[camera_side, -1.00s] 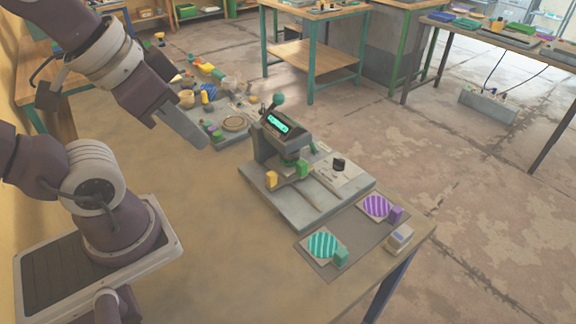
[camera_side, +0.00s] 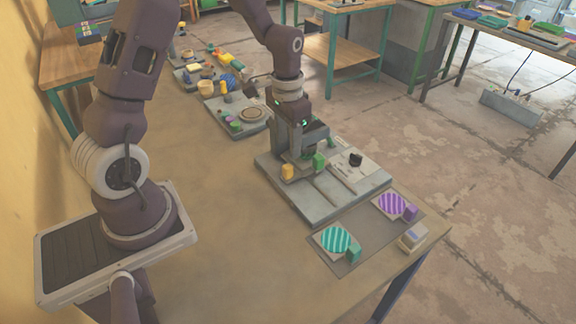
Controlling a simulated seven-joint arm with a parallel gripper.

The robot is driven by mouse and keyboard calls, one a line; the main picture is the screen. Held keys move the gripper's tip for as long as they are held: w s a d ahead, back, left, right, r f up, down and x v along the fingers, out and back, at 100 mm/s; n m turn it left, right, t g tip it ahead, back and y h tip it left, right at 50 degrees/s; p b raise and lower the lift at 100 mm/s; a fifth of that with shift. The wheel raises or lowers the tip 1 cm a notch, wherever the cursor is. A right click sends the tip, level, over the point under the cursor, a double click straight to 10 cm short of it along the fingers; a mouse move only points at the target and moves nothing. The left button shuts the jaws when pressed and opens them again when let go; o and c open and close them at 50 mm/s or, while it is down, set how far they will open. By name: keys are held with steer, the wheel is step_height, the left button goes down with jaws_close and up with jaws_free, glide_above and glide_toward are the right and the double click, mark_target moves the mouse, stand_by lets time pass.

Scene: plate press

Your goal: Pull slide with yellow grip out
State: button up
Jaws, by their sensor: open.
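The yellow grip (camera_side: 287,172) is a small upright block at the left side of the press base (camera_side: 312,205), below the press head. A green grip (camera_side: 319,160) stands to its right. The slide under the yellow grip is hard to make out. My gripper (camera_side: 297,145) is open and points down at the press, above and slightly right of the yellow grip. My wrist and gripper cover most of the press head (camera_side: 318,131), and only a bit of its lit display shows. The fingertips are hard to tell from the grey press, and I see no contact with the yellow grip.
A teal striped disc (camera_side: 335,239) and a purple striped disc (camera_side: 392,203) lie on a dark mat (camera_side: 368,236) in front of the press. A black knob (camera_side: 356,160) stands on the base. Trays with small parts lie behind. The table's left front is clear.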

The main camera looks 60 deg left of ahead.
mark_target(288, 166)
steer(key=f, duration=0.8)
steer(key=shift+a+f, duration=0.2)
steer(key=shift+f, duration=0.1)
jaws_close()
steer(key=shift+w+r, duration=0.1)
stand_by(0.8)
